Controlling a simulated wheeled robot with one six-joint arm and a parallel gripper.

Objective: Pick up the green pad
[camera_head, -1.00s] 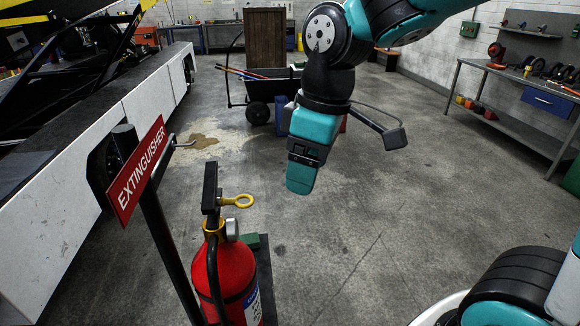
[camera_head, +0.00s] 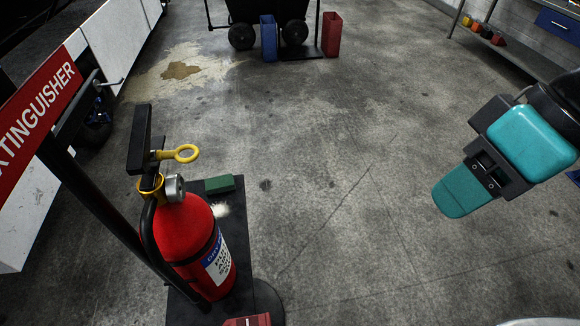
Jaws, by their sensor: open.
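The green pad (camera_head: 220,184) is a small block lying on the black base plate (camera_head: 236,232) behind the red fire extinguisher (camera_head: 189,235). Its left part is close to the extinguisher's gauge and neck in this view. My gripper (camera_head: 452,203) is at the right side, well apart from the pad and above the floor. Its teal fingers are seen from the back and side, and nothing shows held in it.
A red extinguisher sign (camera_head: 35,113) on a black post stands at left. A red block (camera_head: 248,320) lies at the plate's front edge. A blue bin (camera_head: 269,38), a red bin (camera_head: 332,34) and a black cart stand at the back. The middle floor is clear.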

